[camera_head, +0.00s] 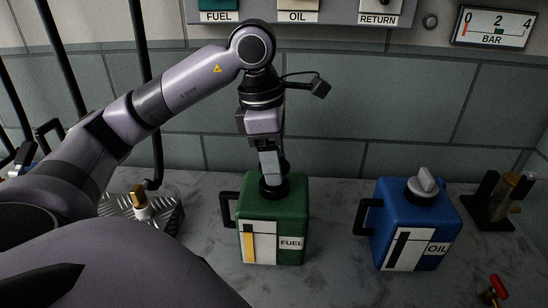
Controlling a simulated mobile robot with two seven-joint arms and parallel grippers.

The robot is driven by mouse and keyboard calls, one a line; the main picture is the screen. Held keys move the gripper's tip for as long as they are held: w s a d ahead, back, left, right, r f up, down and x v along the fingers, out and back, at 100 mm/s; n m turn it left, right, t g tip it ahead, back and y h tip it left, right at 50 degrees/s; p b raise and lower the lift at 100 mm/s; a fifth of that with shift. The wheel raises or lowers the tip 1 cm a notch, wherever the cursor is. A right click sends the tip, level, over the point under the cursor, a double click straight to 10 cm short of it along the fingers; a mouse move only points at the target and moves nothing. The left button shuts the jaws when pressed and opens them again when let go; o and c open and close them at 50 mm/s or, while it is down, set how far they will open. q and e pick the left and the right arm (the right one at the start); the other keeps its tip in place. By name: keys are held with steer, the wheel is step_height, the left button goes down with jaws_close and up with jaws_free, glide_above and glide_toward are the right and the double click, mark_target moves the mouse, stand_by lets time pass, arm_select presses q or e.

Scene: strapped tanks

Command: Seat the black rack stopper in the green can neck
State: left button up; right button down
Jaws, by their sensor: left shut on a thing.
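The green can (285,218) marked FUEL stands upright on the grey worktop, with a black handle on its left side. My left gripper (270,176) points straight down over the top of the can and is shut on the black stopper (272,189). The stopper is at the can's neck, in line with it as far as I can see. The fingers and dark parts cover the neck, so I cannot tell how deep the stopper sits. My right gripper is not in view.
A blue can (412,225) marked OIL with a grey cap stands to the right. A black stand with a brass cylinder (508,192) is at far right, near a red-handled item (495,290). A metal tread plate (165,212) with a brass-topped fitting (138,197) lies left.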

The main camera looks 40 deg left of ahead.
arm_select(q)
steer(key=shift+f+b, duration=0.75)
steer(key=shift+f, duration=0.15)
steer(key=o, duration=1.1)
steer(key=shift+r, duration=0.3)
steer(key=r, duration=0.1)
steer(key=r+p, duration=0.1)
steer(key=r, duration=0.3)
steer(key=shift+s+a+r+p, duration=0.25)
steer(key=shift+a+p, duration=0.05)
steer(key=shift+r, duration=0.3)
steer(key=shift+s+a+r, duration=0.1)
steer(key=shift+r, duration=0.1)
